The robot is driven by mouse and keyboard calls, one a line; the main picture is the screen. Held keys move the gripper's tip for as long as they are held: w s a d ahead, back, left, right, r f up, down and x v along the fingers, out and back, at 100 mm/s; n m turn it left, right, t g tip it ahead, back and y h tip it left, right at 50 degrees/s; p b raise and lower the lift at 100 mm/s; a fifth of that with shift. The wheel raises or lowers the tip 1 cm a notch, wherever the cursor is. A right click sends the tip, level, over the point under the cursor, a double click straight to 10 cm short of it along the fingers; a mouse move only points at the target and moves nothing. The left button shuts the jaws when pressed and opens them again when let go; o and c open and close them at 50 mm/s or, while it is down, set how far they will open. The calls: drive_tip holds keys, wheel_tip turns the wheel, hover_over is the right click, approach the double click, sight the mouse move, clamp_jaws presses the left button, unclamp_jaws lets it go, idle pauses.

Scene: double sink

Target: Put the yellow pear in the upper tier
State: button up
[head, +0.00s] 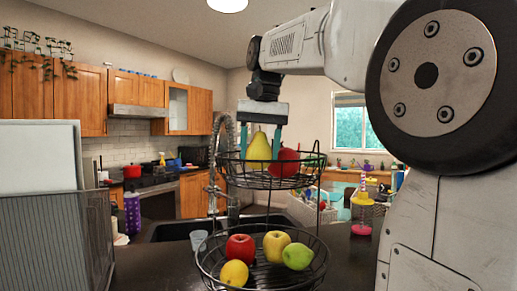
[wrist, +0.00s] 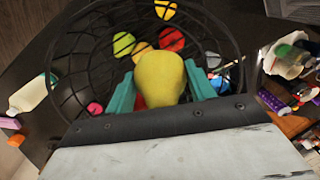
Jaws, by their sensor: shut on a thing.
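The yellow pear (head: 258,147) is upright between the teal fingers of my gripper (head: 263,145), at the upper tier (head: 262,184) of a black wire stand. Its lower part is at the height of the tier's rim, beside a red apple (head: 285,162). I cannot tell whether the pear touches the tier's floor. In the wrist view the pear (wrist: 160,78) fills the gap between the fingers (wrist: 160,90), with the wire basket (wrist: 68,72) below and beyond it.
The lower tier (head: 263,285) holds a red apple (head: 240,247), a yellow apple (head: 276,245), a green apple (head: 297,256) and a lemon (head: 234,273). A grey rack (head: 55,240) stands at left. The sink and faucet (head: 215,170) are behind the stand.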

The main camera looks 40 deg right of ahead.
drive_tip(key=shift+f, duration=0.6)
drive_tip(key=o, duration=1)
drive_tip(key=shift+o, duration=0.2)
drive_tip(key=shift+r, duration=0.1)
drive_tip(key=r, duration=0.8)
drive_tip(key=shift+s+d, duration=0.2)
drive_tip(key=shift+d, duration=0.05)
drive_tip(key=shift+r, duration=0.3)
drive_tip(key=shift+s, duration=0.15)
